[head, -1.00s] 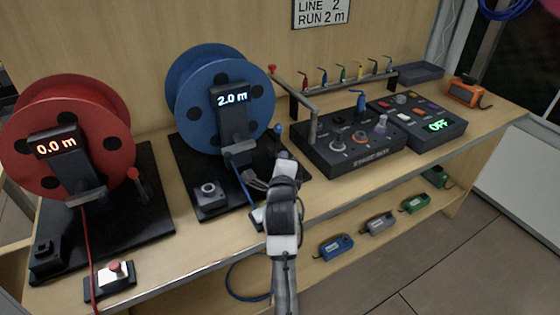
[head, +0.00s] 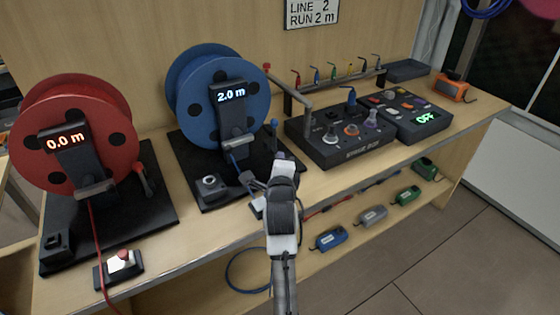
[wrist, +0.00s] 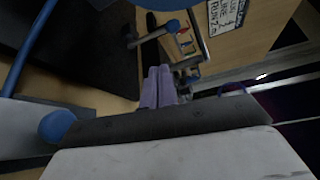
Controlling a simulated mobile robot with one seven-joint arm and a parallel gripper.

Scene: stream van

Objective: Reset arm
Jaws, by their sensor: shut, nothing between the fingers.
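My gripper (wrist: 158,88) shows in the wrist view with its two pale purple fingers side by side, shut and empty. In the head view my arm reaches up from the bottom centre, and the gripper end is near the bench's front edge, in front of the blue reel (head: 218,98). The fingertips are hard to make out in the head view. The blue reel's display reads 2.0 m, and a blue line runs down from it beside my gripper.
A red reel (head: 78,135) reading 0.0 m stands at left, with a red-button box (head: 119,266) in front. A control box (head: 340,138) and a unit showing OFF (head: 408,112) stand at right. Small coloured devices sit on the lower shelf (head: 350,262).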

